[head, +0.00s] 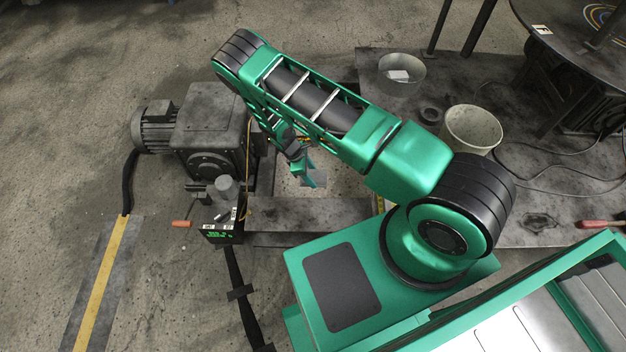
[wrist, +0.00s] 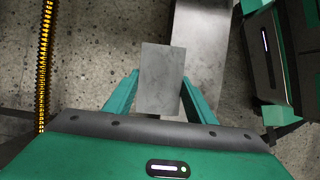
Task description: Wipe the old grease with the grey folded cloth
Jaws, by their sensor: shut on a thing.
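My gripper (head: 308,172) hangs below my arm, left of the middle of the head view. In the wrist view its two green fingers (wrist: 160,95) are shut on the grey folded cloth (wrist: 158,72), a flat grey rectangle that sticks out beyond the fingertips. In the head view the cloth (head: 314,180) is a small grey patch at the fingers, partly hidden by them. Speckled floor and a grey metal strip (wrist: 206,50) show behind it in the wrist view. I cannot tell if the cloth touches anything. I cannot pick out the old grease.
A grey motor and gearbox (head: 210,125) stand left of my gripper. A small box with a green display (head: 222,236) is below them. A pale bucket (head: 472,130) and a metal bowl (head: 402,82) stand at right. A round dark table (head: 560,25) is upper right.

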